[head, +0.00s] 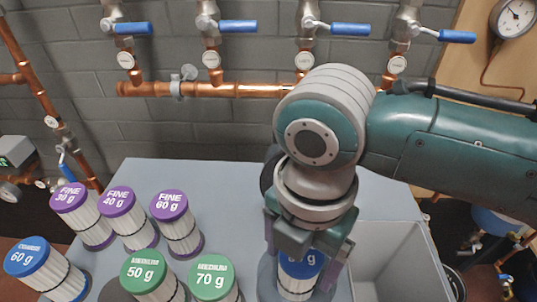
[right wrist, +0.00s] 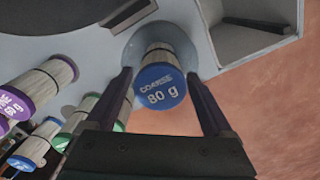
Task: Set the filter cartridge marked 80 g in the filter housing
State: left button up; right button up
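The blue-capped cartridge marked COARSE 80 g (right wrist: 158,87) shows end-on in the right wrist view. In the head view its blue cap (head: 298,265) is partly hidden by my right gripper (head: 302,262). The cartridge stands in a round grey cup, seemingly the filter housing (right wrist: 188,48), whose edge also shows in the head view (head: 267,284). How deep it sits is hard to tell. My right gripper, also in the right wrist view (right wrist: 160,92), is open. Its fingers are either side of the cartridge, with gaps visible. My left gripper is not in view.
Left on the grey bench (head: 140,172) stand other cartridges: purple 30 g (head: 84,215), 40 g (head: 130,218) and 60 g (head: 178,222), blue 60 g (head: 45,268), green 50 g (head: 150,278) and 70 g (head: 213,278). An open grey bin (head: 425,270) is right. Copper pipes (head: 240,90) run behind.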

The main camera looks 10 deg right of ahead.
jog(key=shift+o, duration=0.6)
jog(key=shift+r, duration=0.1)
